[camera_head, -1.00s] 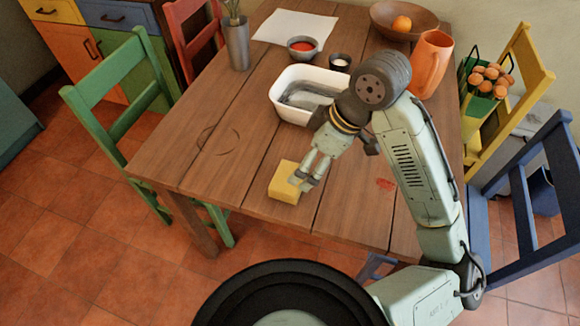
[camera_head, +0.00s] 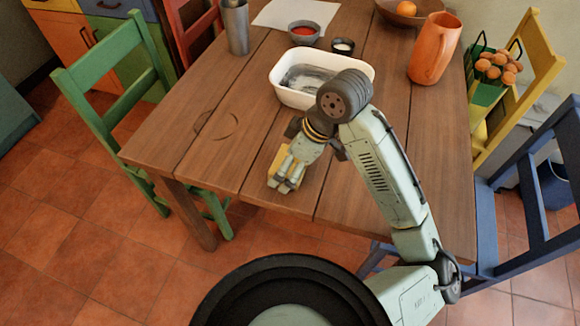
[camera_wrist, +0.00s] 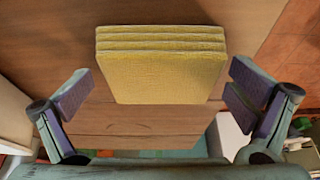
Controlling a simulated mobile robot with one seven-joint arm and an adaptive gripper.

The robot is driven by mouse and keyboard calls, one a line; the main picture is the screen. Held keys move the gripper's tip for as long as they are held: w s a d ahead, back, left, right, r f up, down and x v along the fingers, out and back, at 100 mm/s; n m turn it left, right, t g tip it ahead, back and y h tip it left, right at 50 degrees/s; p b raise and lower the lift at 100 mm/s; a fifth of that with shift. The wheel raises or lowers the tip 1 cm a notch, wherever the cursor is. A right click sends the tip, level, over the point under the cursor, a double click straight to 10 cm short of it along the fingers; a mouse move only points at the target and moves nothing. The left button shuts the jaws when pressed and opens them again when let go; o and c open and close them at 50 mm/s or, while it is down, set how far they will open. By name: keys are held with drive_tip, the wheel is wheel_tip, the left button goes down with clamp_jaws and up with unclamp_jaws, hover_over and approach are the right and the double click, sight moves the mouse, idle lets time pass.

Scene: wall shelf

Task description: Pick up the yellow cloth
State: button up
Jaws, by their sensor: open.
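The yellow cloth (camera_wrist: 160,72) is a folded, layered block lying on the wooden table near its front edge. In the head view the cloth (camera_head: 291,154) is partly hidden by my gripper (camera_head: 285,182), which is directly over it. In the wrist view my gripper (camera_wrist: 165,95) is open, with one finger on each side of the cloth. A gap shows between each finger and the cloth, so it is not held.
On the wooden table (camera_head: 190,140) a white tub (camera_head: 290,97) stands behind my gripper. An orange pitcher (camera_head: 435,50), a red-filled bowl (camera_head: 304,33) and a metal cup (camera_head: 235,25) stand farther back. Chairs surround the table. The table's left side is clear.

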drive_tip(key=shift+r, duration=0.1)
drive_tip(key=shift+c, duration=0.6)
drive_tip(key=c, duration=0.8)
drive_tip(key=shift+r, duration=0.1)
